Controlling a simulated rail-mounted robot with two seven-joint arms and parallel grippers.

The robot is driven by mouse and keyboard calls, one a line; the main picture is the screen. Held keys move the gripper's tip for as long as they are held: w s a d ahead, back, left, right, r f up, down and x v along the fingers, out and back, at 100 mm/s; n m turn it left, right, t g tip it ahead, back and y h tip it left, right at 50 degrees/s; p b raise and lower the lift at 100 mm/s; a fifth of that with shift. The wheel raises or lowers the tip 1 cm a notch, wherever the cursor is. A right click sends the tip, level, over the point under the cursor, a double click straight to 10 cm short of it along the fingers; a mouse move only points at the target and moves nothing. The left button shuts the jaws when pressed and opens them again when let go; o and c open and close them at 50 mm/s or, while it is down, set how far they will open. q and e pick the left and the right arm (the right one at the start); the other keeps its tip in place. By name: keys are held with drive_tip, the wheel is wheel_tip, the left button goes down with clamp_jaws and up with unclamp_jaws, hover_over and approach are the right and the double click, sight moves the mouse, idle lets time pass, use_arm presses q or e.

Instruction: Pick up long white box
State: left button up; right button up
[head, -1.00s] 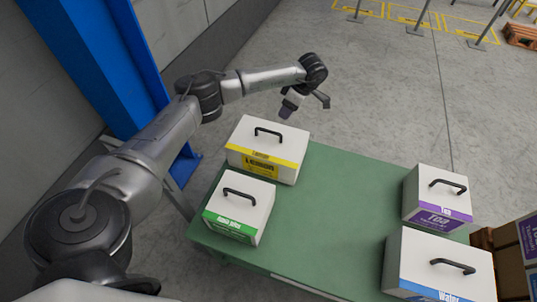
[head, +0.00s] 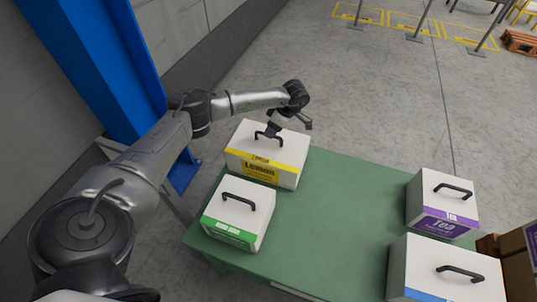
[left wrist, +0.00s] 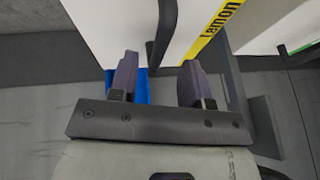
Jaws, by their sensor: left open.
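A long white box with a yellow Lemon label (head: 285,150) and a black handle (head: 268,138) on its lid stands at the far left of the green table. My left gripper (head: 272,132) is just above its lid, beside the handle. In the left wrist view, the two fingers of the left gripper (left wrist: 157,82) are apart with nothing between them. The black handle (left wrist: 163,32) shows beyond the fingertips, roughly in line with the gap. Whether a finger touches the box is hard to tell. My right gripper is not in view.
A white box with a green label (head: 238,210) stands close in front of the Lemon box. A purple-labelled Tea box (head: 440,203) and a larger white box with a blue label (head: 440,265) stand at the right. The middle of the green table (head: 325,220) is clear.

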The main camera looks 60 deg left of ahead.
sight(268, 150)
use_arm(q)
drive_tip(key=b+x, duration=0.1)
drive_tip(key=x, duration=0.3)
drive_tip(key=shift+w+f, duration=0.1)
drive_tip(key=shift+w, duration=0.05)
clamp_jaws()
drive_tip(key=shift+r, duration=0.2)
idle(1.0)
